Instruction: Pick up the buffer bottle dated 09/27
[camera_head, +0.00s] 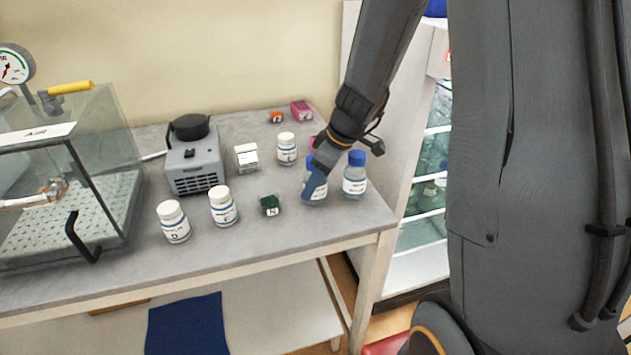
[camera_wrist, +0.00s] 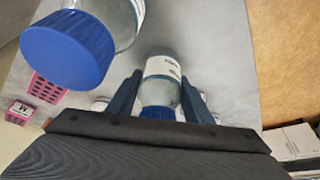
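Two clear bottles with blue caps and white labels stand at the right end of the grey bench. In the head view my gripper (camera_head: 316,187) is down at the left bottle (camera_head: 322,198), covering part of it. The right bottle (camera_head: 355,178) stands just beside it. In the wrist view the fingers of my gripper (camera_wrist: 160,92) are on either side of one blue-capped bottle (camera_wrist: 163,88), with narrow gaps; they look open. The other blue-capped bottle (camera_wrist: 72,48) looms large at the upper left. I cannot read a date on either label.
A clear chamber (camera_head: 70,170) stands left. A pink rack (camera_wrist: 46,89) shows in the wrist view. The bench's front right is clear.

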